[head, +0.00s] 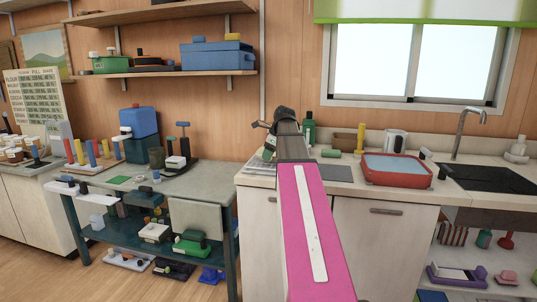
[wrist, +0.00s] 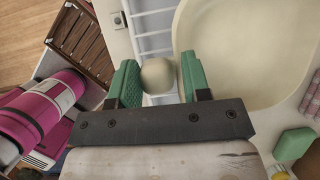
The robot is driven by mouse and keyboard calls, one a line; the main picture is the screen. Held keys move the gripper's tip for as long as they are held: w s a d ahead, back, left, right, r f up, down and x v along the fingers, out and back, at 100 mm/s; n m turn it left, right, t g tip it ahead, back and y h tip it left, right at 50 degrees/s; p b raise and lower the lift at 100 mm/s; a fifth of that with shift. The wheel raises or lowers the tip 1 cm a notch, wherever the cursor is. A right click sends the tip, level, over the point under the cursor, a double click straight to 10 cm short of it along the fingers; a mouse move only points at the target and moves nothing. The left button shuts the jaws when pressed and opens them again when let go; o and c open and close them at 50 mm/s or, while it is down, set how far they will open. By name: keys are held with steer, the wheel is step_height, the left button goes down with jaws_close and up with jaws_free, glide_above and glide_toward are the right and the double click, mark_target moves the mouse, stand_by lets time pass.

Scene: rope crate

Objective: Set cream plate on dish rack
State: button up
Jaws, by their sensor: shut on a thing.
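In the wrist view my gripper (wrist: 159,82) has its two green fingers on either side of a small rounded cream knob (wrist: 158,74), and it is shut on it. A large cream dish shape (wrist: 245,60) with a curved rim, likely the cream plate, fills the upper right beside the right finger. I cannot tell whether the knob belongs to it. A white slatted rack (wrist: 153,22), likely the dish rack, lies beyond the fingers. In the head view my pink arm reaches over the counter and hides the fingers and what they hold.
On the counter (head: 257,181), a red-rimmed tub (head: 394,182) stands right of my arm, left of the dark sink (head: 490,178). A brown crate (wrist: 82,42) and a green block (wrist: 293,145) show in the wrist view. A cluttered low table (head: 130,185) stands left.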

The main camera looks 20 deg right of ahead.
steer(key=shift+f, duration=0.35)
steer(key=o, duration=1.3)
steer(key=shift+c, duration=0.2)
steer(key=v, duration=1)
steer(key=shift+r, duration=0.35)
steer(key=shift+s+d, duration=0.1)
